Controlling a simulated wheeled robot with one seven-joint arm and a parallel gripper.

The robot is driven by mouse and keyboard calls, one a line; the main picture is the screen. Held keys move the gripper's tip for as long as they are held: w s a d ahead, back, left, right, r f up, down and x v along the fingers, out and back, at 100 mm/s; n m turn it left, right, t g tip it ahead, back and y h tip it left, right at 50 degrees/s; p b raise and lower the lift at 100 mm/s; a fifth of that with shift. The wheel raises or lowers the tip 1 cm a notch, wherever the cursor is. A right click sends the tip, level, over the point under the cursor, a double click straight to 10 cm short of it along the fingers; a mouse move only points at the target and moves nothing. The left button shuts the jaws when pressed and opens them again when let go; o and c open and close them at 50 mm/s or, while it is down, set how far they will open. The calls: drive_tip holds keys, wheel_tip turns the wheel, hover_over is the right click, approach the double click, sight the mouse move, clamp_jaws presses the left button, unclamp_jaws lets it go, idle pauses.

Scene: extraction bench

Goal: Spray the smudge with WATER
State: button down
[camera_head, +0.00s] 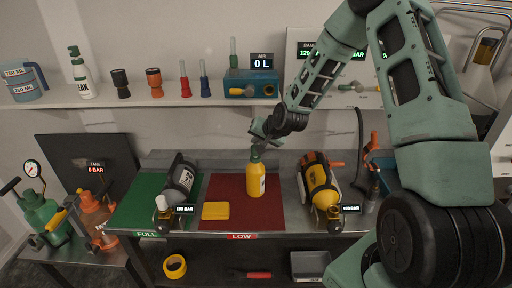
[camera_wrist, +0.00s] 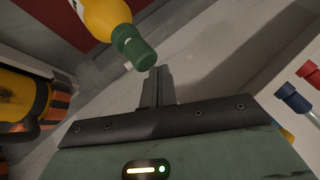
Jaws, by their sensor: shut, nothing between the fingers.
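A yellow bottle (camera_head: 256,178) with a green top stands upright on the red mat (camera_head: 218,189). Its label is too small to read, so I cannot tell whether it is WATER. It also shows at the top of the wrist view (camera_wrist: 104,16), its green top close to my finger ends. My gripper (camera_head: 262,130) is above and just behind the bottle's top in the head view. In the wrist view my gripper (camera_wrist: 160,72) has its fingers together, with nothing between them. A white bottle (camera_head: 83,82) with a green top stands on the shelf. I cannot make out a smudge.
A dark cylinder (camera_head: 181,176) lies on the green mat (camera_head: 141,203), and a yellow cylinder (camera_head: 321,184) lies right of the bottle. The shelf (camera_head: 140,101) above holds several small tools. A green pump tank (camera_head: 42,214) stands at left.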

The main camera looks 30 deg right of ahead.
drive_tip(key=shift+f+b, duration=0.35)
drive_tip(key=shift+f, duration=0.2)
drive_tip(key=shift+r, duration=0.15)
idle(0.4)
drive_tip(key=shift+r+p, duration=0.7)
drive_tip(key=shift+r, duration=0.25)
drive_tip(key=shift+r, duration=0.1)
wheel_tip(320, 180, up, 6)
drive_tip(key=p, duration=0.4)
drive_tip(key=shift+a, duration=0.1)
idle(2.1)
